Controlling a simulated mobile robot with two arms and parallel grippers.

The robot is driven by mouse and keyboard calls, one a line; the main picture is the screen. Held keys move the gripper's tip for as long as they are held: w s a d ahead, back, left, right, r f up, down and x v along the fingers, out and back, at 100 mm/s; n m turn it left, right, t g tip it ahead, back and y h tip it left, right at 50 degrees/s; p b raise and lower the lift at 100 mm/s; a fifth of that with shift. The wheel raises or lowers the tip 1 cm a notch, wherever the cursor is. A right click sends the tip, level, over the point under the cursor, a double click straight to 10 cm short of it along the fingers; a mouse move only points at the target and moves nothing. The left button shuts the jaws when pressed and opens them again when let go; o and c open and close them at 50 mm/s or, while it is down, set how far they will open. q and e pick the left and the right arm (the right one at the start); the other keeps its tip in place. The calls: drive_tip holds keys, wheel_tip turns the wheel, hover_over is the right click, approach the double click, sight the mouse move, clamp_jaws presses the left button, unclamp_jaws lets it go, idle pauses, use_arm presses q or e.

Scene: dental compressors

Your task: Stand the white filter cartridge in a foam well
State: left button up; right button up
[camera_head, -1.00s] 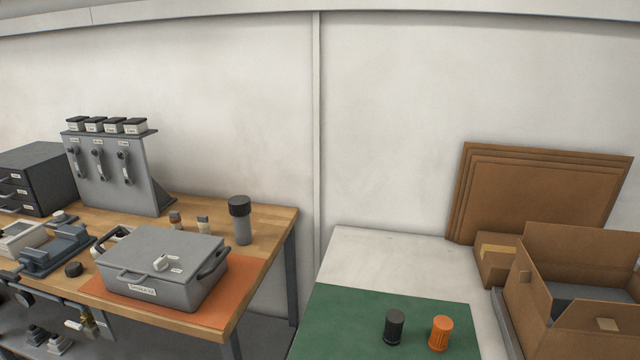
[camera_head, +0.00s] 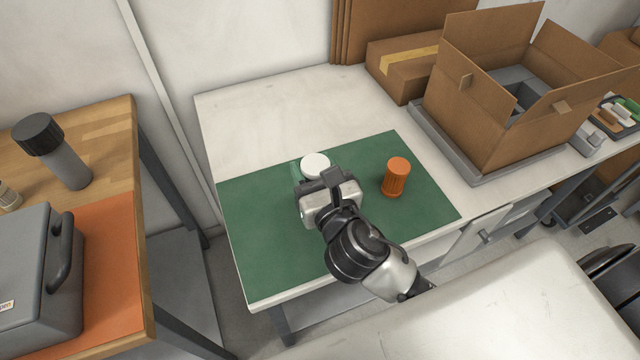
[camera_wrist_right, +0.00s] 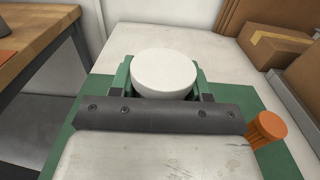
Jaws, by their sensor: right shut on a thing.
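The white filter cartridge (camera_head: 315,163) shows as a round white top over the green mat. It also shows in the right wrist view (camera_wrist_right: 165,72), between the fingers. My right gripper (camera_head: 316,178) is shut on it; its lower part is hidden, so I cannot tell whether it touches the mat. Grey foam (camera_head: 514,78) with a dark well opening (camera_head: 523,96) lies inside the open cardboard box (camera_head: 470,122), to the right of the gripper. The box walls hide part of the foam. My left gripper is not in view.
An orange cartridge (camera_head: 396,177) stands on the green mat (camera_head: 270,265), close to the right of my gripper. The box's raised flaps stand around its opening. A closed carton (camera_head: 400,75) sits behind it. The white tabletop (camera_head: 265,105) is clear at the back left.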

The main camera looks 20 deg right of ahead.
drive_tip(key=shift+w+a+f, duration=0.15)
drive_tip(key=shift+w+f, duration=0.05)
drive_tip(key=shift+w, duration=0.15)
drive_tip(key=f+b, duration=0.1)
drive_tip(key=f, duration=0.1)
drive_tip(key=f+b, duration=0.1)
drive_tip(key=f, duration=0.1)
drive_tip(key=shift+s, duration=0.2)
drive_tip(key=shift+f, duration=0.2)
wheel_tip(320, 180, down, 5)
drive_tip(key=shift+r+b, duration=0.1)
drive_tip(key=shift+b, duration=0.95)
drive_tip(key=shift+f, duration=0.2)
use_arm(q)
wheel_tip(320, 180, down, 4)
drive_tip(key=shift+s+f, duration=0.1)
use_arm(e)
drive_tip(key=o, duration=0.6)
